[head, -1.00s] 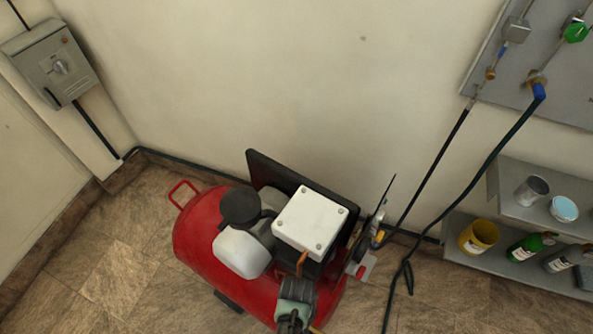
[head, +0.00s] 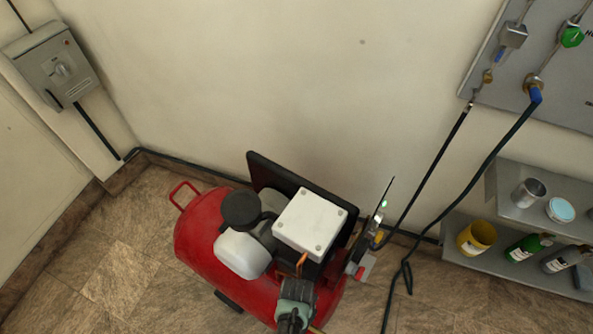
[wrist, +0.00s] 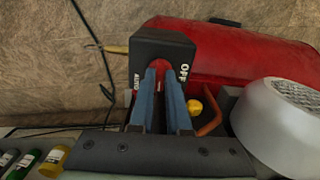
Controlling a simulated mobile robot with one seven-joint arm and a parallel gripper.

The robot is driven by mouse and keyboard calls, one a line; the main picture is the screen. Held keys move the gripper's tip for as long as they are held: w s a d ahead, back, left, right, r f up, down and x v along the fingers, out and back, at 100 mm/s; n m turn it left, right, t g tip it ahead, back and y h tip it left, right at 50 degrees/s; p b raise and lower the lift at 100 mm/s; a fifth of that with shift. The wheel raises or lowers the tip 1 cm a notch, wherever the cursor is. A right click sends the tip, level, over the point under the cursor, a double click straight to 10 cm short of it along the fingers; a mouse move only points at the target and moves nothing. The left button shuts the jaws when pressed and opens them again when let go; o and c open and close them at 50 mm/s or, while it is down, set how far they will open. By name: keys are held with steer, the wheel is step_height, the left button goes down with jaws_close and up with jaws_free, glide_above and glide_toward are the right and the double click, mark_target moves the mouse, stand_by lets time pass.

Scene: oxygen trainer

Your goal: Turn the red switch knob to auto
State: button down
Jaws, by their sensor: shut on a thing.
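The black switch box (wrist: 160,46) sits at the end of the red compressor tank in the wrist view. It carries the word OFF on the right of its face and AUTO on the left. The red switch knob (wrist: 160,66) lies between the two labels. My gripper (wrist: 161,70) is shut on this knob, with one blue finger on each side. The fingers cover much of the knob, so I cannot tell exactly which label it points to. In the head view the compressor's red tank (head: 205,233) stands on the floor.
A white box (head: 310,222) tops the compressor. A copper pipe (wrist: 211,119) and a pale ribbed cover (wrist: 280,115) are right of my fingers. A grey wall switch (head: 58,68) is at upper left. Hoses hang at right beside shelves (head: 515,203) with cans and bottles.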

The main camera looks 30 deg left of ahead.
steer(key=shift+m, duration=0.3)
steer(key=c, duration=0.9)
jaws_free()
step_height(320, 180, up, 13)
steer(key=p, duration=0.3)
